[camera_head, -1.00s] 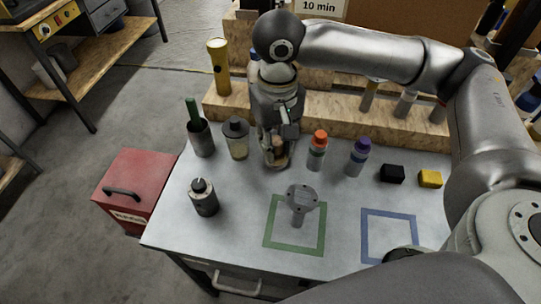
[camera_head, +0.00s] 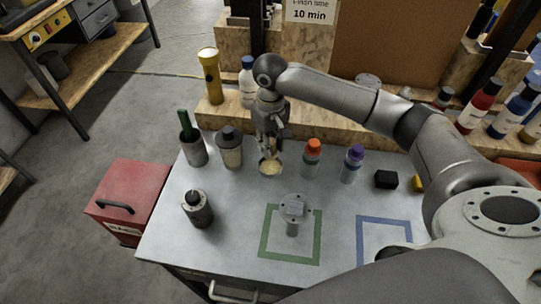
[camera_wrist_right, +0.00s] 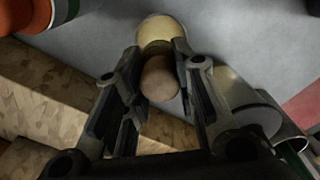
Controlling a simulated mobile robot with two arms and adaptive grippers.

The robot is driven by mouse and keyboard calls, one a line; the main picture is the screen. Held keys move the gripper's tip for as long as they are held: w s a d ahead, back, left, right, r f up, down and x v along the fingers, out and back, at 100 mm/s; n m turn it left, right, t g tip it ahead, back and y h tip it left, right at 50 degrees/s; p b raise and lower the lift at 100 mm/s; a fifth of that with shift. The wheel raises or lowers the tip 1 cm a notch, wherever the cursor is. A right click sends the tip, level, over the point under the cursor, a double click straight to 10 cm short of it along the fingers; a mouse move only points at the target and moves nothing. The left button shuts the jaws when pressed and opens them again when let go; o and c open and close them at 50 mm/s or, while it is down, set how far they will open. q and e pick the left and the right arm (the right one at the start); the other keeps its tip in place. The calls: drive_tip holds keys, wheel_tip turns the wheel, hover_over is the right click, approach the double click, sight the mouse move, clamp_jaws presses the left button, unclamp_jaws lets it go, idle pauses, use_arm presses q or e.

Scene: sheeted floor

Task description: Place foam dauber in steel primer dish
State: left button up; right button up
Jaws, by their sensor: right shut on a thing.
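My right gripper (camera_head: 269,150) points down over the back of the grey table. In the right wrist view its fingers (camera_wrist_right: 158,95) are shut on the foam dauber, whose brown rounded end (camera_wrist_right: 160,78) shows between them. My left gripper is out of view.
Bottles with orange (camera_head: 312,158) and purple (camera_head: 352,164) caps stand right of the dish. A lidded jar (camera_head: 230,148) and a cup with a green handle (camera_head: 193,150) stand left. A grey flanged part (camera_head: 293,208) stands in the green square. The blue square looks clear.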

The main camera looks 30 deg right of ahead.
drive_tip(key=shift+f+p, duration=0.35)
drive_tip(key=shift+f, duration=2.6)
drive_tip(key=shift+f, duration=0.1)
drive_tip(key=o, duration=1)
wheel_tip(320, 180, up, 11)
drive_tip(key=shift+f+b, duration=0.1)
drive_tip(key=shift+b, duration=0.85)
drive_tip(key=shift+r, duration=0.75)
